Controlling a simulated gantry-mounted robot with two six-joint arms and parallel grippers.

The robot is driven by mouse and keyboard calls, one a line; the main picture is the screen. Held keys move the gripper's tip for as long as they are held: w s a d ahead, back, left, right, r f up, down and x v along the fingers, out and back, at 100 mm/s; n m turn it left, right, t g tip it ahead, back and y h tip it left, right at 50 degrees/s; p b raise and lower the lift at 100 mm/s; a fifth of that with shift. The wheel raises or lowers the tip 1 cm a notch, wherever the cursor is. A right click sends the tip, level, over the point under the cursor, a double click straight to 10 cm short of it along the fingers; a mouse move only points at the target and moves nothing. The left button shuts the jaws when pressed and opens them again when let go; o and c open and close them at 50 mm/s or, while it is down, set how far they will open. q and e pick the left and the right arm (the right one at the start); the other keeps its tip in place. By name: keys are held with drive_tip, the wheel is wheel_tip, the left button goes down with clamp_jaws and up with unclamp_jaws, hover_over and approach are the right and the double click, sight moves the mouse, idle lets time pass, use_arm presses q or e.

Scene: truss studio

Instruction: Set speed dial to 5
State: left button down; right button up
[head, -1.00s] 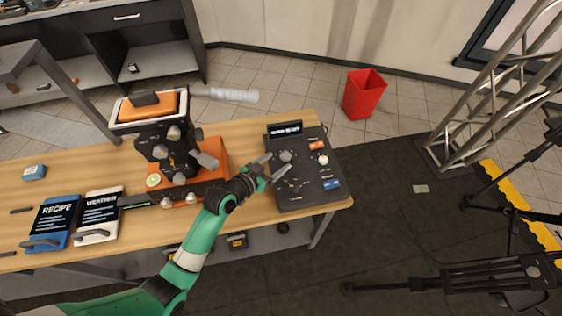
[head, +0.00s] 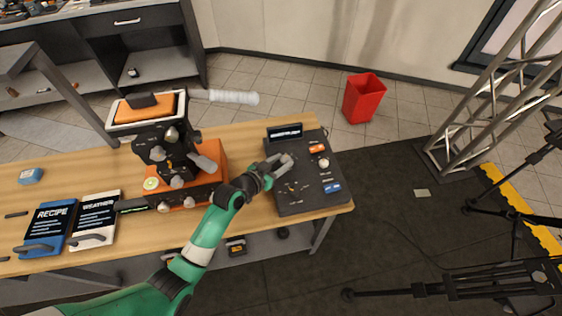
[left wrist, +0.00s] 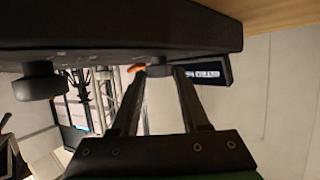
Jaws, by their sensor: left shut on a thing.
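The dark control panel (head: 305,200) lies at the right end of the wooden table. My left gripper (head: 283,164) is over its upper left part, shut on a grey dial. In the left wrist view, the gripper fingers (left wrist: 158,82) stand on either side of this dial (left wrist: 158,71), at the panel's face. The dial's setting cannot be read. A small lit display (head: 285,133) is at the panel's top edge; its text is too small to read. My right gripper is not in view.
The panel also has a second knob (head: 323,162), an orange button (head: 317,148) and a blue button (head: 332,187). An orange and black machine (head: 185,170) stands left of my arm. A red bin (head: 364,97) is on the floor behind.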

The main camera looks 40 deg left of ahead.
use_arm(q)
drive_tip(key=shift+a+f+b, duration=0.1)
drive_tip(key=shift+f+b, duration=0.1)
drive_tip(key=shift+b, duration=0.15)
drive_tip(key=m+h+b, duration=0.2)
drive_tip(key=b, duration=0.1)
drive_tip(key=shift+a+f+h, duration=0.2)
drive_tip(key=shift+a+h, duration=0.1)
drive_tip(key=shift+h, duration=0.1)
drive_tip(key=shift+r+m+h+b, duration=0.15)
drive_tip(key=shift+m+h+b, duration=0.15)
drive_tip(key=shift+m, duration=0.2)
drive_tip(key=shift+r, duration=0.2)
drive_tip(key=shift+c, duration=2)
unclamp_jaws()
